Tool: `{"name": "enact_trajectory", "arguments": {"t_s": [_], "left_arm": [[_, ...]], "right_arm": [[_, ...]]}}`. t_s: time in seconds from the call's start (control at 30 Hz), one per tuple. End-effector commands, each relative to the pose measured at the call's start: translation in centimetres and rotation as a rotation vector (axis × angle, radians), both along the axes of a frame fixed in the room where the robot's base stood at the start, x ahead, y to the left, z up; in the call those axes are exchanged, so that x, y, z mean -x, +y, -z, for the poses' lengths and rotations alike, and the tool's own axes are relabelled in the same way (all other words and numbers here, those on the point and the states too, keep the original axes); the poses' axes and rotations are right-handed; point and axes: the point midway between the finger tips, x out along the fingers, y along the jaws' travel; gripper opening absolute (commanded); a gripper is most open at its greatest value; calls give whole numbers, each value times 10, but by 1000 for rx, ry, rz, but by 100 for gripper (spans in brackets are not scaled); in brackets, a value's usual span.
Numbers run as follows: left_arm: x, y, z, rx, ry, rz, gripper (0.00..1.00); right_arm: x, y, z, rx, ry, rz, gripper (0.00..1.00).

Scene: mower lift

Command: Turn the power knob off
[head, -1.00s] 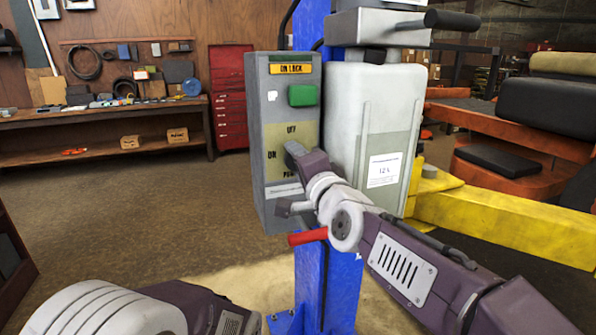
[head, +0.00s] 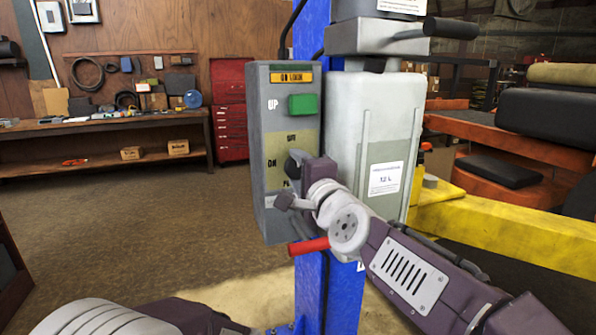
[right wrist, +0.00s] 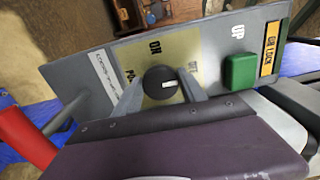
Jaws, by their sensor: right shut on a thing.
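The power knob (right wrist: 160,84) is round and black with a white mark, on the yellow plate of the grey control box (head: 262,205). In the right wrist view its white mark lies on the side toward the OFF label and the green button. My right gripper (right wrist: 161,90) has one finger on each side of the knob and is shut on it. In the head view the right gripper (head: 298,166) covers part of the knob and plate. My left arm shows only at the bottom left; its gripper is out of view.
A green UP button (head: 302,104) sits above the plate. A red-handled lever (head: 309,247) sticks out below the box. The blue post (head: 312,285) and white tank (head: 385,115) stand close by. A yellow lift arm (head: 490,225) is at the right. The floor at left is open.

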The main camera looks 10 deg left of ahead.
Motion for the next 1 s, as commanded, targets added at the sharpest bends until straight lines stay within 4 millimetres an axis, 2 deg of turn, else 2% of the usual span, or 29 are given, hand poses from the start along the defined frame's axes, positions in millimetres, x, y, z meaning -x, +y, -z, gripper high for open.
{"name": "enact_trajectory", "arguments": {"t_s": [0.13,0.17,0.2,0.57,0.67,0.8,1.0], "left_arm": [[0,0,0,0,0,0,36],[0,0,0,0,0,0,36],[0,0,0,0,0,0,36],[0,0,1,0,0,0,36],[0,0,4,0,0,0,36],[0,0,7,0,0,0,36],[0,0,5,0,0,0,36]], "right_arm": [[0,0,1,-1,3,0,8],[0,0,1,-1,3,0,57],[0,0,1,-1,3,0,68],[3,-2,0,-1,0,0,69],[14,-9,0,-1,0,-1,69],[39,-26,0,-3,-1,-1,69],[68,-46,-1,-1,1,-1,69]]}}
